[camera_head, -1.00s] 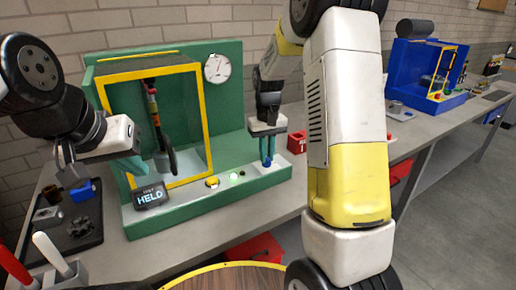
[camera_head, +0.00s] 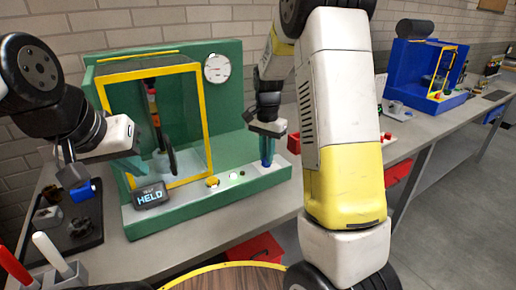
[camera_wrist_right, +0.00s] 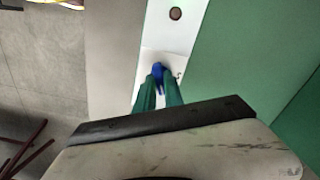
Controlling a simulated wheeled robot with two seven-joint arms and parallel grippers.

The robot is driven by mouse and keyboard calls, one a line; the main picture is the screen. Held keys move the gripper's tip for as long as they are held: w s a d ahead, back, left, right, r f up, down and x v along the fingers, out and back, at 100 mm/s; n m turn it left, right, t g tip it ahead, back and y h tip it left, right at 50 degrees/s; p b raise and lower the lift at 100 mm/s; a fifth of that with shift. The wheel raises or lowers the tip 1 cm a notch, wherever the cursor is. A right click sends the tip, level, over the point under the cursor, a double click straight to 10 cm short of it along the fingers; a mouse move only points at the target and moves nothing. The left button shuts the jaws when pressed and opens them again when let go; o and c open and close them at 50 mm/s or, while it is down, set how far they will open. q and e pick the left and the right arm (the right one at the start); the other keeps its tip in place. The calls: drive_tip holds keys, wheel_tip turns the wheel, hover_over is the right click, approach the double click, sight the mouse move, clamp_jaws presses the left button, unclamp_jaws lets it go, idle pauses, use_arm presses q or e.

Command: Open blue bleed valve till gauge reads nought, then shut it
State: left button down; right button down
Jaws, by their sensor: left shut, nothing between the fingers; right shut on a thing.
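The green test stand (camera_head: 215,205) is on the bench with a white dial gauge (camera_head: 216,68) on its back wall. The gauge's needle is too small to read. My right gripper (camera_head: 267,163) points down at the stand's right front and is shut on the blue bleed valve (camera_wrist_right: 158,70), which shows between its teal fingers in the right wrist view. In the head view the fingers mostly hide the valve. My left gripper (camera_head: 132,168) is shut and empty at the stand's left front, near a small display (camera_head: 150,195) reading "TEST HELD".
A yellow-framed guard (camera_head: 207,120) encloses a dark hose on the stand. A dark tray (camera_head: 85,225) with parts is at left. A blue stand (camera_head: 425,85) is further right.

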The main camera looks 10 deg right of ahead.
drive_tip(key=shift+m, duration=1.1)
drive_tip(key=c, duration=1.4)
unclamp_jaws()
drive_tip(key=shift+c, duration=0.2)
drive_tip(key=shift+r, duration=0.1)
wheel_tip(320, 180, up, 7)
drive_tip(key=shift+f, duration=0.1)
drive_tip(key=shift+r, duration=0.45)
